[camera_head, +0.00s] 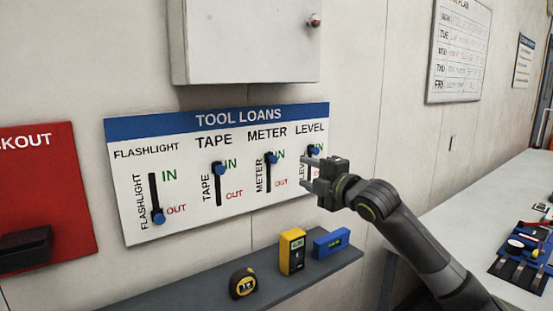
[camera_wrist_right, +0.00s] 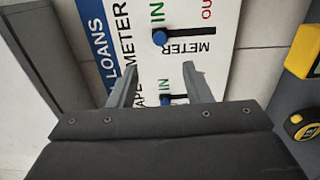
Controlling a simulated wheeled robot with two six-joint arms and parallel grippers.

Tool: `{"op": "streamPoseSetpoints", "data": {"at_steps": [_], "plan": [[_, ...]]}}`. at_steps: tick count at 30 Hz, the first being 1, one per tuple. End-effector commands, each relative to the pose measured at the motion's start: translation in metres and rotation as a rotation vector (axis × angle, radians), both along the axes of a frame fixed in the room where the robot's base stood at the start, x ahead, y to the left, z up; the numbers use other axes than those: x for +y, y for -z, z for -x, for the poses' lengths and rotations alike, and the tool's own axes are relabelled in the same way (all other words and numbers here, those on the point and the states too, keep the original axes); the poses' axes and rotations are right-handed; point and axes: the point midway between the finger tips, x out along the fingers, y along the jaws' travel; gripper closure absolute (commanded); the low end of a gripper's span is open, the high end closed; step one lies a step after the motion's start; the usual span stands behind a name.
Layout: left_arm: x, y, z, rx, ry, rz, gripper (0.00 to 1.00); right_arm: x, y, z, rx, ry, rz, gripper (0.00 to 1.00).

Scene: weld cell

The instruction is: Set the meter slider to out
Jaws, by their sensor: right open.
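The meter slider is the third of the sliders on the white TOOL LOANS board (camera_head: 190,228). Its blue knob (camera_head: 271,158) is at the top of its black vertical slot, beside the green IN; the red OUT is lower down. My right gripper (camera_head: 313,174) is in front of the board, right of the meter knob and partly covering the level slider. It is open and empty. In the right wrist view the meter knob (camera_wrist_right: 160,37) shows beyond the open fingers (camera_wrist_right: 148,66), apart from them. The tape knob (camera_wrist_right: 165,99) shows between the fingers. My left gripper is out of view.
The flashlight knob (camera_head: 158,218) is by OUT; the tape knob (camera_head: 219,168) and level knob (camera_head: 313,150) are high in their slots. A shelf (camera_head: 203,293) below holds a tape measure (camera_head: 243,283), yellow meter (camera_head: 292,251) and blue level (camera_head: 331,242). A cabinet (camera_head: 245,40) hangs above.

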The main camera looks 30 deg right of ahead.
Motion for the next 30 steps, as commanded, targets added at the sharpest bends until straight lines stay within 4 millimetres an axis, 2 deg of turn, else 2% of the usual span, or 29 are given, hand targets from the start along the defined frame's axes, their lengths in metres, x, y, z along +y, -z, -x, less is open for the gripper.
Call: {"op": "streamPoseSetpoints", "data": {"at_steps": [18,24,30], "plan": [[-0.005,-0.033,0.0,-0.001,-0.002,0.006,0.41,0.015,-0.002,-0.097,0.003,-0.002,-0.005,0.55],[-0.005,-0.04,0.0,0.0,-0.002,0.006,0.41,0.017,-0.001,-0.119,0.002,-0.001,-0.003,0.55],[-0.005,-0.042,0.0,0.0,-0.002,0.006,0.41,0.019,0.0,-0.129,0.001,-0.001,-0.001,0.55]]}}
